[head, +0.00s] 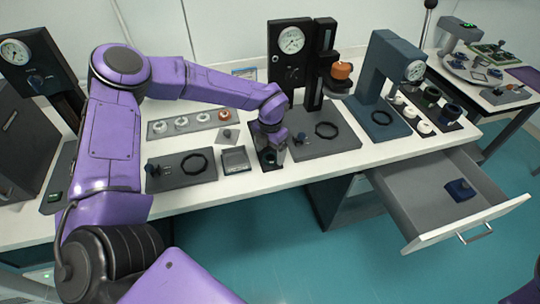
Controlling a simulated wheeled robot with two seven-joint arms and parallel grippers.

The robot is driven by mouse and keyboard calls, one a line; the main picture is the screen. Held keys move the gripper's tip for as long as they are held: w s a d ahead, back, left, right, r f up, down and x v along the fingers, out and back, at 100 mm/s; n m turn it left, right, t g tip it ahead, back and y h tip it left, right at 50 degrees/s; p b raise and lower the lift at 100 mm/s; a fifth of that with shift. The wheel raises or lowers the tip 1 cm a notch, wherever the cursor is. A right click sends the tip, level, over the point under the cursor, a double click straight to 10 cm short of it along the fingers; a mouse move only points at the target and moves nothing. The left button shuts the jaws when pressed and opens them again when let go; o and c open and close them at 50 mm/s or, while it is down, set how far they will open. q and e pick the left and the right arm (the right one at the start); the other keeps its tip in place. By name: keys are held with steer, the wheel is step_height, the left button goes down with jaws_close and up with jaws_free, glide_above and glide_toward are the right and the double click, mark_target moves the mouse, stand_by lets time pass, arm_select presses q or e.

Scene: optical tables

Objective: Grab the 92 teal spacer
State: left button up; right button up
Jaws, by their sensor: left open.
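My left gripper (271,158) points down over a small dark holder (264,168) near the front edge of the white table. Its fingers are small and dark here; it is open, and I see nothing clearly held. I cannot pick out a teal spacer or read a 92 anywhere. The gripper and wrist hide part of the holder. A grey strip (160,131) left of the gripper carries several small round pieces, pale ones and an orange-brown one (225,115). My right gripper is not in view.
Dial gauge stands (291,42) rise behind the gripper and to the right (390,50). Grey plates with black rings (195,163) lie either side. An open drawer (420,200) juts out at right with a dark blue object (460,190) inside. A second table (505,98) stands at far right.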

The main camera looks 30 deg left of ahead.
arm_select(q)
steer(key=shift+a+f, duration=0.1)
steer(key=shift+f, duration=0.75)
steer(key=c, duration=1.1)
steer(key=shift+r, duration=0.1)
